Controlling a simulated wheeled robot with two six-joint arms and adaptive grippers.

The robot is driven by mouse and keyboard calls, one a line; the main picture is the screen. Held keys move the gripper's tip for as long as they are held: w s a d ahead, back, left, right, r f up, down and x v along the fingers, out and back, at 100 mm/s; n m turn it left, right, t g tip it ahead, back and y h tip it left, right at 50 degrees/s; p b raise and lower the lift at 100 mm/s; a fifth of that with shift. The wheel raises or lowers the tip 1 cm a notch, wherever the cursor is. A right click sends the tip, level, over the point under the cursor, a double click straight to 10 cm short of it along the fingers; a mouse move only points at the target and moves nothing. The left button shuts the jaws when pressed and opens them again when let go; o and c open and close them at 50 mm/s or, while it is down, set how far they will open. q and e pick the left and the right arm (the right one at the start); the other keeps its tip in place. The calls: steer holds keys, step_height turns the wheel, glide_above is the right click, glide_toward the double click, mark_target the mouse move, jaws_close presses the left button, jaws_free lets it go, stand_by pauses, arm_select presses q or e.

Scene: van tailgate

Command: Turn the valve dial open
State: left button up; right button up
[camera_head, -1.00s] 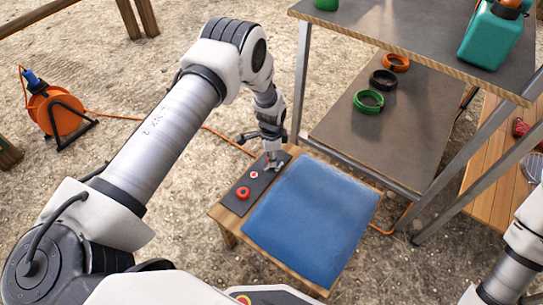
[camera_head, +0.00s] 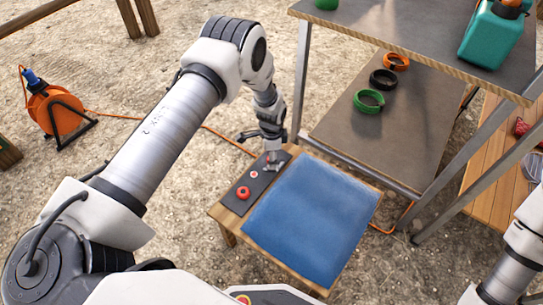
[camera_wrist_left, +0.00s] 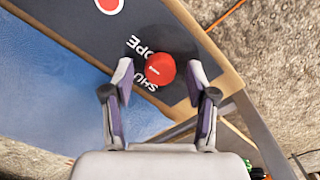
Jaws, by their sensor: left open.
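The valve dial (camera_wrist_left: 160,69) is a round red knob with a white pointer mark on a dark panel (camera_wrist_left: 70,25). White lettering beside it reads in part "SHU" and "OPE", upside down. My left gripper (camera_wrist_left: 160,73) is open, with one finger on each side of the dial. I see gaps between the fingers and the dial and cannot tell the height between them. In the head view my left gripper (camera_head: 272,163) is over the far end of the panel and mostly hides the dial. My right gripper is out of view.
A red knob (camera_head: 243,192) and a red-and-white disc (camera_head: 254,175) are on the same panel. A blue mat (camera_head: 310,220) covers the rest of the low wooden table. A metal-framed shelf (camera_head: 385,125) with several coloured rings stands close behind. An orange cable reel (camera_head: 60,112) stands on the ground at left.

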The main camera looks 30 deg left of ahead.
arm_select(q)
step_height(320, 180, up, 12)
stand_by(0.3)
steer(key=shift+f, duration=0.15)
